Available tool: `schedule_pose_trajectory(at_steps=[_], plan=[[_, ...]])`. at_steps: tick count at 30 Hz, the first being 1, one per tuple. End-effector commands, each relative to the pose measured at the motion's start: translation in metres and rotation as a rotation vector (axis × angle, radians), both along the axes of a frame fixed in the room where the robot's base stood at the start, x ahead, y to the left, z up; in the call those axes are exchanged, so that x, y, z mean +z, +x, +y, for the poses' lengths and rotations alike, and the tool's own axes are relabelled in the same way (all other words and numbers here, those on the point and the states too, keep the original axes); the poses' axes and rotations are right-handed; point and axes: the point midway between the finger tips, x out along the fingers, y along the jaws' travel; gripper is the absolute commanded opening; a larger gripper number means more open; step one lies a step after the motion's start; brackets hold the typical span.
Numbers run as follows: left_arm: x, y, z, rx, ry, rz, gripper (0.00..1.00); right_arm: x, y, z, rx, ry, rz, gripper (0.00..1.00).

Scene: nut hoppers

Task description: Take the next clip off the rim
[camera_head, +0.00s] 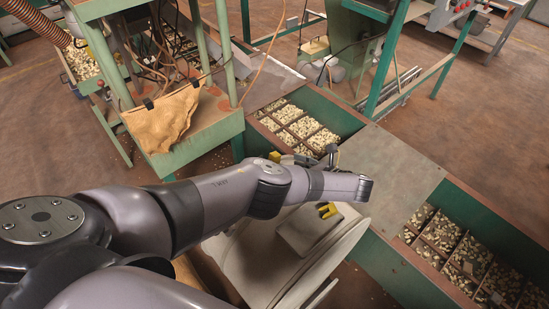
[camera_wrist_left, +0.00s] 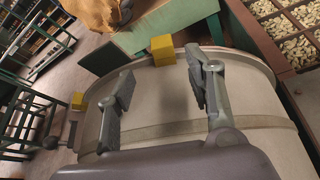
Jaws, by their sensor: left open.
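In the left wrist view, a yellow clip (camera_wrist_left: 163,50) sits on the rim of a round pale tub (camera_wrist_left: 255,100). It lies beyond and between the spread fingers of my left gripper (camera_wrist_left: 160,70), which is open and empty. A second yellow clip (camera_wrist_left: 77,101) is at the rim further left. In the head view, one yellow clip (camera_head: 327,210) shows just below my left forearm, over the pale tub (camera_head: 245,265). Another yellow patch (camera_head: 273,156) peeks out above the arm. My left gripper is mostly hidden there behind the wrist. My right gripper is not in view.
Green troughs with divided trays of nuts stand behind (camera_head: 300,130) and at the right (camera_head: 465,255), joined by a grey plate (camera_head: 390,165). A green machine stand (camera_head: 200,140) bears a tan sack (camera_head: 165,120). Brown floor (camera_head: 460,125) lies open beyond.

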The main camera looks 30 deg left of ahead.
Motion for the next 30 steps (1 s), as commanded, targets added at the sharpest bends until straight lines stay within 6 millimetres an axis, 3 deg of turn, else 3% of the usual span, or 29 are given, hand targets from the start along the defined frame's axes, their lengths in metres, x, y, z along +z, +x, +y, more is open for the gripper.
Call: schedule_pose_trajectory(at_steps=[12, 21, 30], plan=[[-0.015, 0.016, 0.044, 0.001, 0.002, -0.001, 0.48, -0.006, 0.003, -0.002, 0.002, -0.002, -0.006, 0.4], [-0.016, 0.017, 0.049, 0.0, 0.0, -0.001, 0.48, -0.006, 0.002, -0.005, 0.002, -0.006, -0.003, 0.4], [-0.016, 0.017, 0.049, 0.0, 0.001, -0.001, 0.29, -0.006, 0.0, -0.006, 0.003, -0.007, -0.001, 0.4]])
